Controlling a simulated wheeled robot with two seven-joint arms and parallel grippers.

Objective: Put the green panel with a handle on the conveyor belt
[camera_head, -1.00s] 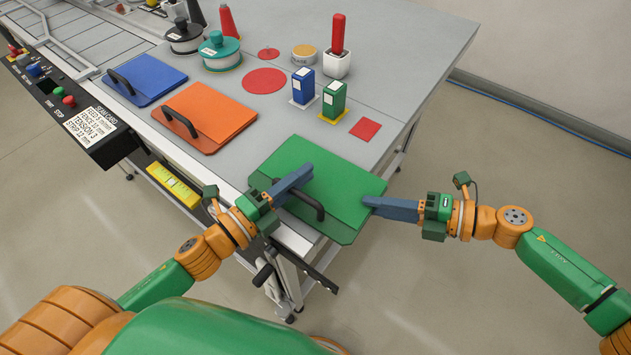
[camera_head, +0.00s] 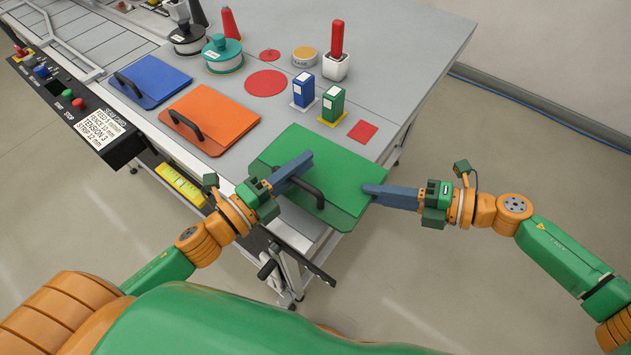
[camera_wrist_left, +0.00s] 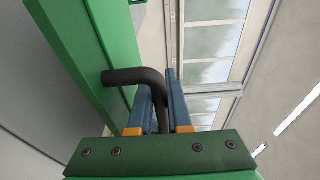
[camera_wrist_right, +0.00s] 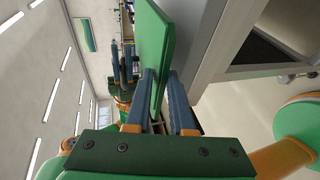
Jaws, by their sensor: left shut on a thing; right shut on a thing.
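The green panel (camera_head: 336,165) is at the front right corner of the table, its near part reaching past the table edge. My left gripper (camera_head: 306,160) is shut on the panel's black handle (camera_head: 300,190); the left wrist view shows the handle (camera_wrist_left: 135,77) between the fingers. My right gripper (camera_head: 368,189) is shut on the panel's right edge; the right wrist view shows the panel (camera_wrist_right: 152,50) between the fingers. Whether the panel's underside touches the table is hidden. The conveyor belt (camera_head: 85,35) appears to be the grey slatted surface at the upper left.
An orange panel (camera_head: 218,115) and a blue panel (camera_head: 160,80) lie left of the green one. Blue and green boxes (camera_head: 333,103), spools (camera_head: 222,55) and a red-handled tool (camera_head: 337,45) stand behind. A control box (camera_head: 85,115) hangs at the left edge.

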